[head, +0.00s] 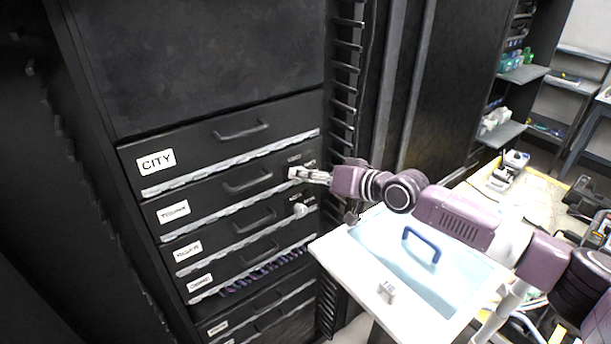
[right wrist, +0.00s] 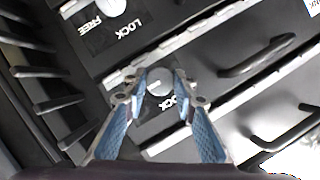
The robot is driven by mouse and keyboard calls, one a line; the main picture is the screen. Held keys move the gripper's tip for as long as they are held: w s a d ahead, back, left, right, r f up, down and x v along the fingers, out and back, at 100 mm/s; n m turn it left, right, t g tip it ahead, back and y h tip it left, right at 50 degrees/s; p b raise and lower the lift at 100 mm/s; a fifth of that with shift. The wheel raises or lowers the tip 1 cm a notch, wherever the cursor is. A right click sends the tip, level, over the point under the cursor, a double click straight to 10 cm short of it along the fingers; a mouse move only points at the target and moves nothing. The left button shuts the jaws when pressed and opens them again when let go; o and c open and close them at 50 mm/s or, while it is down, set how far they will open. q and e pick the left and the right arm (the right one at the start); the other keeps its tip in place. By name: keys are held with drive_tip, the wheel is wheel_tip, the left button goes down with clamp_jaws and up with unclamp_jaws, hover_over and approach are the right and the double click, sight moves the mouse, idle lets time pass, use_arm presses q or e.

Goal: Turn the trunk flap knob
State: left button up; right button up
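The second flap of the black cabinet, under the CITY one, has a small label (head: 173,212) that seems to read TRUNK. My right gripper (head: 296,173) is at the right end of this flap, and its fingers hide the knob in the head view. In the right wrist view the round pale knob (right wrist: 158,84) sits between the two blue-padded fingertips (right wrist: 160,78). The fingers stand on either side of it; whether they touch it cannot be told. The word LOCK shows beside the knob, partly covered by a finger. My left gripper is not in view.
Another knob (head: 300,210) is on the flap below. A further knob (right wrist: 112,6) with FREE and LOCK marks shows in the right wrist view. Flap handles (head: 248,180) stick out to the left. A white tray with a blue handle (head: 421,245) stands below my right arm.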

drive_tip(key=c, duration=0.3)
drive_tip(key=shift+s+a+f+n+t+h+p, duration=0.1)
drive_tip(key=shift+n+t+h+p, duration=0.9)
drive_tip(key=shift+n, duration=1.05)
drive_tip(key=shift+s+a+f+n+t+h+p, duration=0.1)
drive_tip(key=shift+n+t+h+p, duration=0.85)
drive_tip(key=shift+n, duration=1.15)
drive_tip(key=shift+s+a+n+t+h+p, duration=0.1)
drive_tip(key=shift+n+t+h+p, duration=0.9)
drive_tip(key=shift+n, duration=1.05)
drive_tip(key=o, duration=1.1)
drive_tip(key=shift+o, duration=0.2)
drive_tip(key=shift+r, duration=0.1)
